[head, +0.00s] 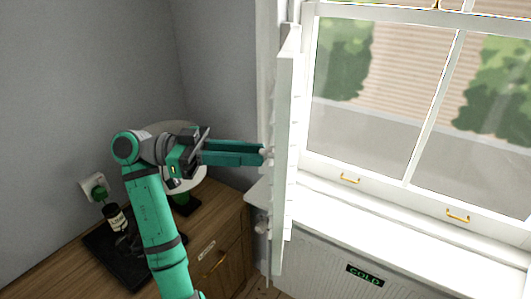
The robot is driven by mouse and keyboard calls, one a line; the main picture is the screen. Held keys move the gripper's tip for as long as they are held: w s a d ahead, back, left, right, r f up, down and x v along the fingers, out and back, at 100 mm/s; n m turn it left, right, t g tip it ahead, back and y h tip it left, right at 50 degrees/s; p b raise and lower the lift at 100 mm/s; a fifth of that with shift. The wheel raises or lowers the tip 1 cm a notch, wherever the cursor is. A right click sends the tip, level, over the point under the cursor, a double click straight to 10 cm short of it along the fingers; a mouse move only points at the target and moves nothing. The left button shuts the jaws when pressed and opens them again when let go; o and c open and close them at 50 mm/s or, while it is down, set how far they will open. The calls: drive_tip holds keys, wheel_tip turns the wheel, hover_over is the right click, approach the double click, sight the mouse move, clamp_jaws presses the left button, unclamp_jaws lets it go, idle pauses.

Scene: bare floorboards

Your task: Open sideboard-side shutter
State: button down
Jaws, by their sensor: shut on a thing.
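The white shutter (285,150) on the sideboard side stands out from the left of the window frame, seen nearly edge-on, so the window pane beside it is uncovered. My gripper (264,155) reaches from the left with its green fingers at the shutter's left face, about mid-height. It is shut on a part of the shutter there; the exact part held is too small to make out. The wooden sideboard (225,215) stands below and left of the shutter, partly behind my arm.
On the sideboard are a dark tray (105,262) with a bottle (115,218), and a lamp (187,183) partly hidden by my gripper. The white sill (390,222) and a panel with a "COLD" label (365,275) lie right of the shutter.

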drive_tip(key=shift+w+a+m+g+y, duration=0.1)
drive_tip(key=shift+w+a+m+g, duration=0.25)
drive_tip(key=shift+a, duration=0.3)
drive_tip(key=shift+w+a+m+g+y, duration=0.1)
drive_tip(key=shift+w+a+m+g, duration=0.1)
drive_tip(key=shift+a+g, duration=0.4)
drive_tip(key=shift+w+a+m+g+y, duration=0.1)
drive_tip(key=shift+w+a+m+g, duration=0.2)
drive_tip(key=shift+a, duration=0.45)
drive_tip(key=shift+f, duration=0.1)
drive_tip(key=c, duration=1.6)
unclamp_jaws()
drive_tip(key=shift+o, duration=0.2)
drive_tip(key=v, duration=1)
drive_tip(key=shift+a, duration=0.4)
